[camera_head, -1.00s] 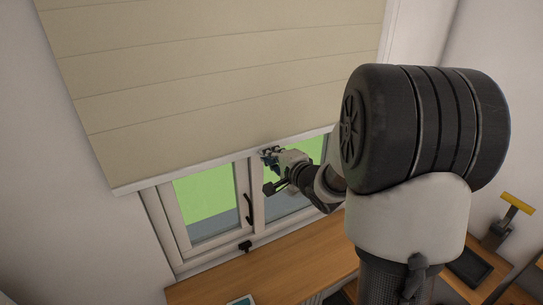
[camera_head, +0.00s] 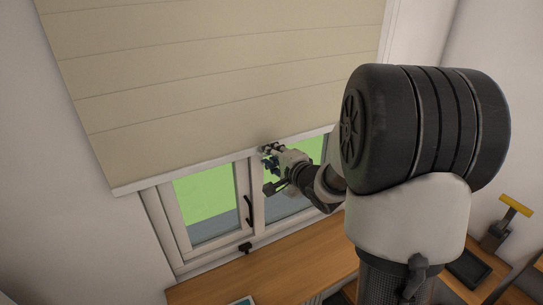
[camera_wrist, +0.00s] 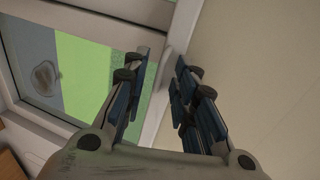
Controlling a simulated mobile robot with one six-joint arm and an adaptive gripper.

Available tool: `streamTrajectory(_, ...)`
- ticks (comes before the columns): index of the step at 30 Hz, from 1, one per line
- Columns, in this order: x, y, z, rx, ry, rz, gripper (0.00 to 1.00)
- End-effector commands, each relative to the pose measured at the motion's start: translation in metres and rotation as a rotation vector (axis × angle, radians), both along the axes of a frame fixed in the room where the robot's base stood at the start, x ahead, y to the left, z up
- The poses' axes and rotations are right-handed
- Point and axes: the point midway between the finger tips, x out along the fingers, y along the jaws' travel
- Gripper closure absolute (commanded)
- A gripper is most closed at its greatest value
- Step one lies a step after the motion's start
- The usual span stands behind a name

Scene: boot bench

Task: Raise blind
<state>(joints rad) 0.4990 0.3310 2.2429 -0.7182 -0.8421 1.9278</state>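The beige blind (camera_head: 230,70) hangs over the upper part of the window, with a white bottom rail (camera_head: 195,172) along its lower edge. My gripper (camera_head: 270,151) is at the right part of that rail. In the wrist view my gripper (camera_wrist: 166,62) shows two fingers with blue pads and a gap between them. The rail (camera_wrist: 178,45) runs through the view in line with this gap, with the blind cloth (camera_wrist: 255,60) on the right. I cannot tell whether either finger touches the rail.
Below the blind, the window (camera_head: 207,200) shows green outside, with dark handles (camera_head: 249,210) on its frame. A wooden bench top (camera_head: 270,268) runs under it. A yellow-topped tool (camera_head: 515,206) and a dark tray (camera_head: 468,268) are at the right.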

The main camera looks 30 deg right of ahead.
Motion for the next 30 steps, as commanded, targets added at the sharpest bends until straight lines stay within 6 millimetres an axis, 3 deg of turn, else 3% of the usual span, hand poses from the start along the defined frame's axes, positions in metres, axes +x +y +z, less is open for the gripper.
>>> streamTrajectory(7, -0.017, -0.001, 0.006, -0.001, -0.002, -0.003, 0.74)
streamTrajectory(15, -0.073, -0.003, 0.021, -0.002, -0.002, -0.004, 0.74)
streamTrajectory(21, -0.104, -0.005, 0.029, -0.001, -0.002, -0.003, 0.74)
streamTrajectory(30, -0.116, -0.004, 0.031, 0.000, 0.000, 0.000, 0.74)
